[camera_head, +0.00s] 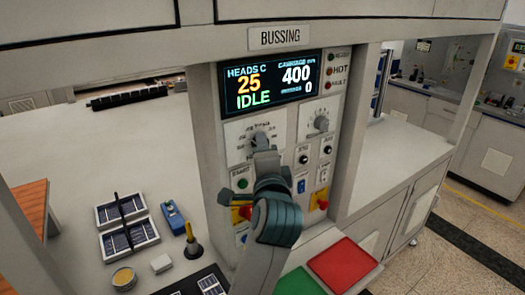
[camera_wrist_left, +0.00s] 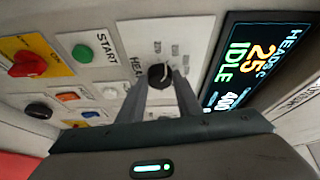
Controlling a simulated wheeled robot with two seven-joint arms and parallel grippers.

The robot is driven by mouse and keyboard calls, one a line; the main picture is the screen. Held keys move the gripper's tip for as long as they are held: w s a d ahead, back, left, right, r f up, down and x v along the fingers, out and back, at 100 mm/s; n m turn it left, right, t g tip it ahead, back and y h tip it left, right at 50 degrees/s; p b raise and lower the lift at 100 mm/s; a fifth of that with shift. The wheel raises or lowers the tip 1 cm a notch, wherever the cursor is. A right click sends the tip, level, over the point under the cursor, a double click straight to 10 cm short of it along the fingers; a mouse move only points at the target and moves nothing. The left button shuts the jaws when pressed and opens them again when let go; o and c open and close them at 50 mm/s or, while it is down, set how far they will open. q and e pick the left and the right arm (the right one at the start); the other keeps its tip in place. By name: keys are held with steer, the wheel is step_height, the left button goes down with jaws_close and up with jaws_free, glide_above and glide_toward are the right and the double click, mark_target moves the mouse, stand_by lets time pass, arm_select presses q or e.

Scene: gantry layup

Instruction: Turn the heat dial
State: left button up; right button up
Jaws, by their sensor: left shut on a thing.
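The heat dial (camera_wrist_left: 160,74) is a round black knob with a light pointer mark, on a white plate with printed markings. In the left wrist view part of the label beside it reads "HEA". My left gripper (camera_wrist_left: 163,84) is shut on it, one finger on each side. In the head view my left gripper (camera_head: 262,143) reaches up to the left dial plate (camera_head: 232,130) and hides most of the knob. The display (camera_head: 284,78) above reads "HEADS C 25", "IDLE", 400 and 0. My right gripper is not in view.
A second dial (camera_head: 321,123) sits to the right. Below are a green START button (camera_wrist_left: 82,52), a red switch on yellow (camera_wrist_left: 27,62) and small controls. Solar cell trays (camera_head: 128,225) and a blue tool (camera_head: 173,216) lie on the left bench. Red (camera_head: 343,264) and green (camera_head: 300,283) pads lie in front.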

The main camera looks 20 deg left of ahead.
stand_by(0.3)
arm_select(q)
steer(key=o, duration=1)
steer(key=shift+o, duration=0.2)
steer(key=shift+w+a, duration=0.1)
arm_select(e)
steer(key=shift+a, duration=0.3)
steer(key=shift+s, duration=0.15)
